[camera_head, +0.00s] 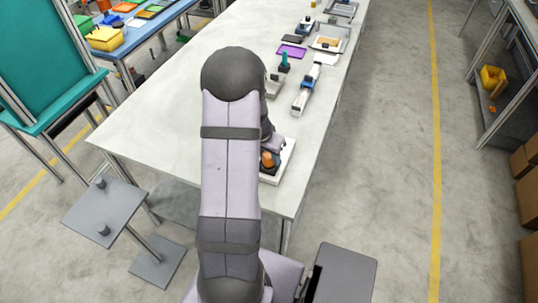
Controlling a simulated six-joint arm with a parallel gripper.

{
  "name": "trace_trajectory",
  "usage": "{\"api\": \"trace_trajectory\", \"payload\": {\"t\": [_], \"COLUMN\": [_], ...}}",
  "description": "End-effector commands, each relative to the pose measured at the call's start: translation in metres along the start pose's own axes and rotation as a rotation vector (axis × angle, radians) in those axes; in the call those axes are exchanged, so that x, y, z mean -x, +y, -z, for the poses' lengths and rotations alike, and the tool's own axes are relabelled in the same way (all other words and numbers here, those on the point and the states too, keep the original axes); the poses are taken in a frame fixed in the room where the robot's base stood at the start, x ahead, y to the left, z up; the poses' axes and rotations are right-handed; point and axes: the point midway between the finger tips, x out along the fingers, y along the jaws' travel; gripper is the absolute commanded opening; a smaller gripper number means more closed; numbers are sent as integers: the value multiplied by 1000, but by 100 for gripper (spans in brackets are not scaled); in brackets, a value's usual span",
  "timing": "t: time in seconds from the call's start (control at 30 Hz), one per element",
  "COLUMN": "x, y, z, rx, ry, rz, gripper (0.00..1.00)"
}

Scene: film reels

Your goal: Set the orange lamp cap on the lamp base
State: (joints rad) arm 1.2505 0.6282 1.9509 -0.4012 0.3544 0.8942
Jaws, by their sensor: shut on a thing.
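The orange lamp cap (267,159) shows as a small orange piece just right of my arm, over a white tray (288,160) at the table's near right corner. A dark part shows close under and beside the orange piece. I cannot tell whether it is the lamp base or part of my gripper. My gripper (266,151) is at the orange cap, shut on it, and mostly hidden by my arm. Whether the cap touches anything below is too small to tell.
A teal-handled item (284,63), a long white-and-blue device (306,88) and a purple tray (292,51) lie farther up the table. More trays stand at the far end. The pale tabletop (160,115) left of my arm is clear.

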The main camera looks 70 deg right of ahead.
Motion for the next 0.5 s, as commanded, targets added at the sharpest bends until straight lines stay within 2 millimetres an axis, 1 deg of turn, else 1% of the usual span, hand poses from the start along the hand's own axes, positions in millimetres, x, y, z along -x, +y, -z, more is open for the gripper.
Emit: {"api": "trace_trajectory", "payload": {"t": [0.5], "x": [-8], "y": [0], "z": [-2], "rx": [0], "ry": [1], "rz": [1], "gripper": [14]}}
